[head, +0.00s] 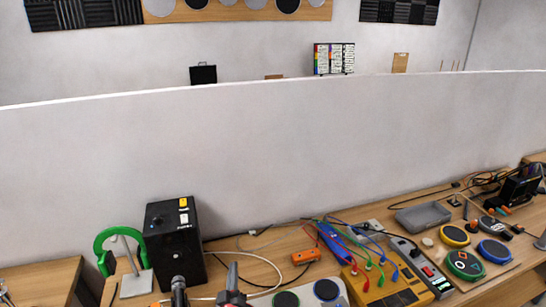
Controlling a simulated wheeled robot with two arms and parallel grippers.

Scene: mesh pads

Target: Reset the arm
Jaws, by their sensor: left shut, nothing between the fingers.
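My left gripper (232,272) shows at the bottom edge, left of the middle, pointing up with its fingers together and nothing between them. It is in front of the wooden table (215,272) and its lower part is cut off by the frame. My right gripper is not in view.
A black speaker box (173,247) and a green headphone-like ring on a stand (134,284) stand at left. A yellow box with cables (385,285), an orange box (306,256), round pads (465,264) and a grey tray (423,216) fill the right. A pale partition (250,150) stands behind.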

